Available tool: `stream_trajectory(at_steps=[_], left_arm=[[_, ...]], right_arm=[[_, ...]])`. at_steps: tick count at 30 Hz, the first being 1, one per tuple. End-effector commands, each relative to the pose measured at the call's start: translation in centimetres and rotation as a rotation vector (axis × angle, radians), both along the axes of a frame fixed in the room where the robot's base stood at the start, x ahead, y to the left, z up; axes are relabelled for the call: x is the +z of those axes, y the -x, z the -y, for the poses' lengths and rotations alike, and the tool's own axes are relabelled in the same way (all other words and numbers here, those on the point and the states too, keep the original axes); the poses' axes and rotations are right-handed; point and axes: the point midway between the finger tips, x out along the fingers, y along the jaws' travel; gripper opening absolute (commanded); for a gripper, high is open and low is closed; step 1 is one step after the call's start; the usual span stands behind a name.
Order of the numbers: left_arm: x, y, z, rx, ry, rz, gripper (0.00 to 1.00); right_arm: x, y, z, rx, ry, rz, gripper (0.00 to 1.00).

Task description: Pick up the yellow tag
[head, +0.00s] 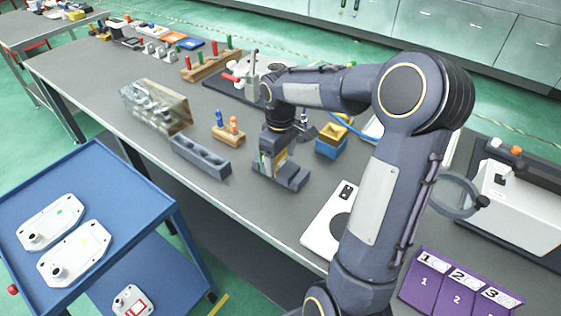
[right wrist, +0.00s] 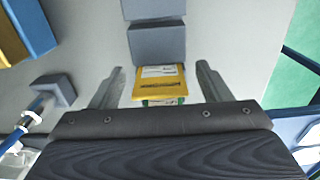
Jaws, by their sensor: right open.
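The yellow tag (right wrist: 160,83) has a white label and dark print. In the right wrist view it stands at a grey slotted block (right wrist: 157,42), with a bit of green showing at its near edge. In the head view the tag (head: 281,158) is partly hidden by my right gripper, and the grey block (head: 292,178) shows below it on the bench. My right gripper (head: 272,162) is open, pointing down over the block. In the right wrist view its two fingers (right wrist: 158,88) are on either side of the tag, with gaps on both sides. My left gripper is not in view.
A grey holed rack (head: 200,157) and a wooden stand (head: 228,136) with blue and orange pieces are left of the block. Blue and yellow bins (head: 330,147) stand close on its right. A clear box (head: 155,107) of castings is farther left. A blue cart (head: 120,185) stands beside the bench.

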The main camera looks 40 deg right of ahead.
Motion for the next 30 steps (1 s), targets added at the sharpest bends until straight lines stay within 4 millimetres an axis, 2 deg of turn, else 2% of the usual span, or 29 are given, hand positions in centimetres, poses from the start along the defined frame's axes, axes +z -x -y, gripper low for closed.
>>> stream_trajectory(at_steps=[2,13,23,26,30], left_arm=[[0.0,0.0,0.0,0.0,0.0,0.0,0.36],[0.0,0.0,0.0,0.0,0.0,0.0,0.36],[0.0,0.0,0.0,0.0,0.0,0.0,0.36],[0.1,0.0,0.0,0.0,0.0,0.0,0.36],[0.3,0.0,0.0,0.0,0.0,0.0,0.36]], right_arm=[[0.0,0.0,0.0,-0.001,0.0,0.0,0.71],[0.1,0.0,0.0,-0.001,0.0,0.001,0.24],[0.5,-0.1,0.0,-0.001,0.0,0.002,0.23],[1.3,-0.1,0.1,-0.002,0.001,0.003,0.23],[3.4,-0.1,0.0,-0.002,0.0,0.006,0.23]])
